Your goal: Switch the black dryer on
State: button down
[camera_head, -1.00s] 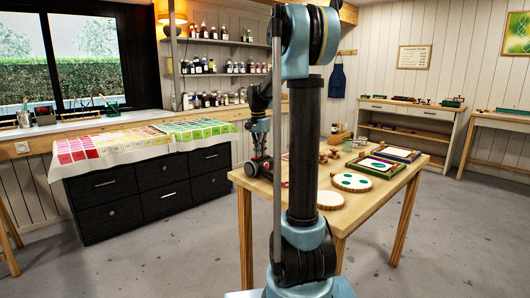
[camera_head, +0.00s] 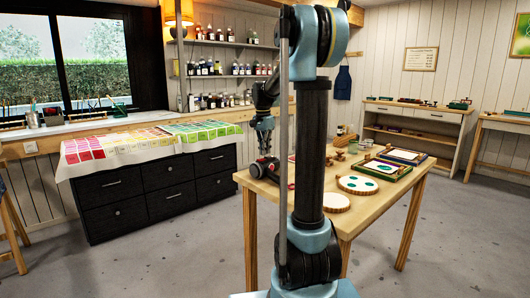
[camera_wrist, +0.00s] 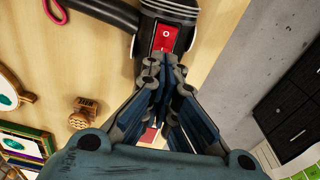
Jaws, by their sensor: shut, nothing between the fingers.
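The black dryer (camera_wrist: 180,22) lies on the wooden table at the top of the wrist view, partly out of frame. It carries a red rocker switch (camera_wrist: 165,37) with a white "O" mark showing. My gripper (camera_wrist: 163,60) is shut and empty, its fingertips at the near edge of the switch. I cannot tell whether they touch it. The fingers hide part of the dryer below the switch. In the head view, my gripper (camera_head: 265,148) points down over the dryer (camera_head: 264,168) at the table's left end.
A wooden stamp (camera_wrist: 83,112) and framed pieces (camera_wrist: 20,143) lie on the table left of my gripper. Round boards (camera_head: 357,185) and a green frame (camera_head: 380,169) are on the table (camera_head: 360,212). A black drawer cabinet (camera_head: 150,195) stands left, across open floor.

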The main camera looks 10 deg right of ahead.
notch_tip(320, 180, up, 14)
jog(key=w+d, duration=0.1)
jog(key=shift+d, duration=0.2)
dwell(0.3)
jog(key=shift+f, duration=0.15)
jog(key=s+f+n, duration=0.3)
jog(key=s+f, duration=0.7)
jog(key=s, duration=0.3)
jog(key=s+f+n+t, duration=0.1)
jog(key=s+f+n, duration=0.3)
jog(key=s+f, duration=0.6)
jog(key=s+f+n, duration=0.4)
jog(key=s+f, duration=0.6)
jog(key=s, duration=0.6)
jog(key=shift+s+t+y, duration=0.15)
jog(key=shift+t+y, duration=0.15)
jog(key=shift+t, duration=0.1)
